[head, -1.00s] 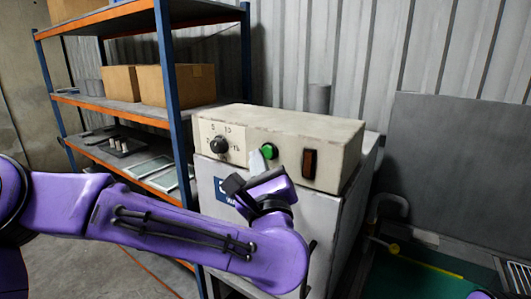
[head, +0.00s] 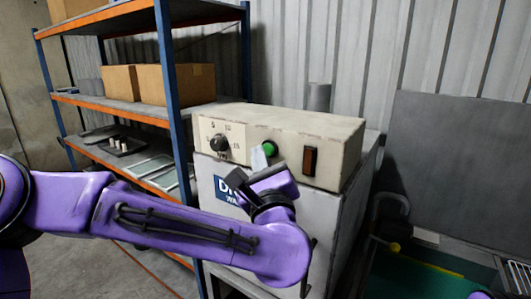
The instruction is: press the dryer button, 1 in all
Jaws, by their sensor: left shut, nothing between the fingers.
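The dryer (head: 290,130) is a beige control box on a grey cabinet, in the middle of the head view. Its front has a black dial (head: 219,143) at left, a round green button (head: 270,147) in the middle and a dark amber switch (head: 309,160) at right. My left gripper (head: 259,158) is shut and empty. Its pale fingertips are just below and left of the green button and overlap its lower edge in the picture. I cannot tell whether they touch it. My right gripper is not in view.
A blue and orange shelf rack (head: 165,90) with cardboard boxes (head: 176,84) stands at left. A grey panel (head: 455,150) and a green surface (head: 425,278) are at right. A corrugated wall is behind the dryer.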

